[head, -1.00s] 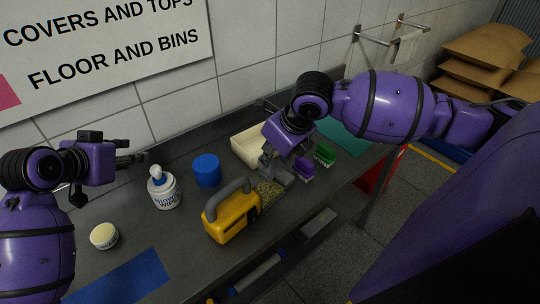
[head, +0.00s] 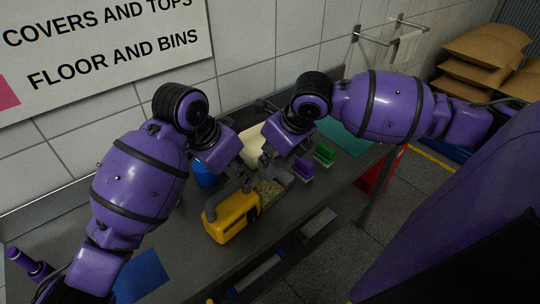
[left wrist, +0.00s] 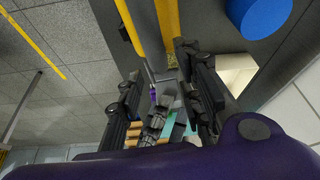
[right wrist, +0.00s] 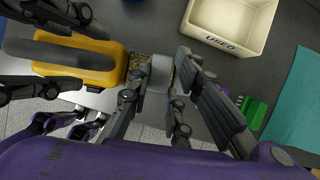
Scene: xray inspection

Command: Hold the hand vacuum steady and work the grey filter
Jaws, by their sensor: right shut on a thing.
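The yellow hand vacuum (head: 230,220) with its grey handle lies on the dark bench; its body also shows in the right wrist view (right wrist: 88,68). My left gripper (head: 241,179) is at the handle. In the right wrist view its open fingers stand on either side of the handle (right wrist: 50,53), and I cannot tell whether they touch it. In the left wrist view my left gripper (left wrist: 155,45) has its fingers apart. My right gripper (right wrist: 162,70) is shut on the grey filter (right wrist: 160,76) at the vacuum's front end, beside a speckled patch. The fingers partly hide the filter.
A cream bin marked USED (right wrist: 228,30) stands behind the vacuum. A blue cylinder (head: 205,175) is partly hidden by my left arm. Purple (head: 303,172) and green (head: 325,153) brushes and a teal mat (head: 347,140) lie to the right. A blue mat (head: 142,275) lies front left.

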